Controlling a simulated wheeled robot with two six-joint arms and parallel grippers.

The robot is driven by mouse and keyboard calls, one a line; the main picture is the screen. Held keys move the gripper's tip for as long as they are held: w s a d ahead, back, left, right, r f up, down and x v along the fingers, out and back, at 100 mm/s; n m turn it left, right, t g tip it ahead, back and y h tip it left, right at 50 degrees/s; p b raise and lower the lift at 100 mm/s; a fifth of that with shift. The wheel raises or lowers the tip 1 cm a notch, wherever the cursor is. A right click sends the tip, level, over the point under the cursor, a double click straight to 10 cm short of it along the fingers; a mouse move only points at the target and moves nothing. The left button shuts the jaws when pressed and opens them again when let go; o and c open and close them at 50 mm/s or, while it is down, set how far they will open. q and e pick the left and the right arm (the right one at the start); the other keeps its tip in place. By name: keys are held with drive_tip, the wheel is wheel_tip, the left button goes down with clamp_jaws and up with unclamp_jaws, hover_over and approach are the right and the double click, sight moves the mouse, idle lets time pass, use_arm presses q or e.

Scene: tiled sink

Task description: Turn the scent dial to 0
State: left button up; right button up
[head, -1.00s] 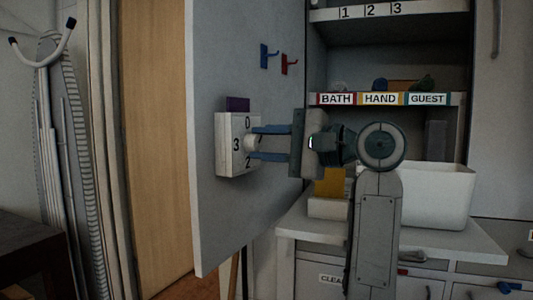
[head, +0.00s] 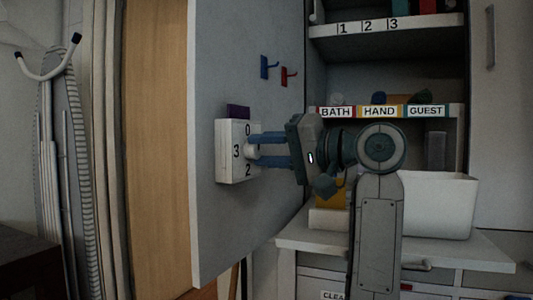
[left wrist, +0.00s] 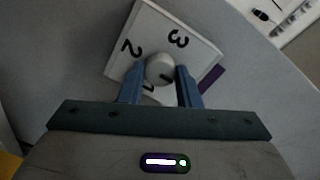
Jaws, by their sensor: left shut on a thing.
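The scent dial is a white box on the grey cabinet door with a round pale knob; in the head view the box (head: 231,165) shows 0 at the top, 3 at left and 2 at the bottom. My left gripper (head: 254,150) has its blue fingers shut on the knob (left wrist: 158,68), one on each side. In the left wrist view the dial box (left wrist: 203,50) appears turned, with 3 and 2 in sight and the 1 partly hidden. A dark mark on the knob points to the lower right there; the 0 is hidden. My right gripper is not in view.
A purple piece (head: 238,111) sits above the dial box. Blue (head: 266,67) and red (head: 287,76) hooks are on the door. A white bin (head: 438,205) stands on the counter, right of my arm. Labelled shelves (head: 455,111) are behind.

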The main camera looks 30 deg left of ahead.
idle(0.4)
use_arm(q)
drive_tip(key=shift+f, duration=0.1)
drive_tip(key=o, duration=1)
drive_tip(key=shift+d, duration=0.1)
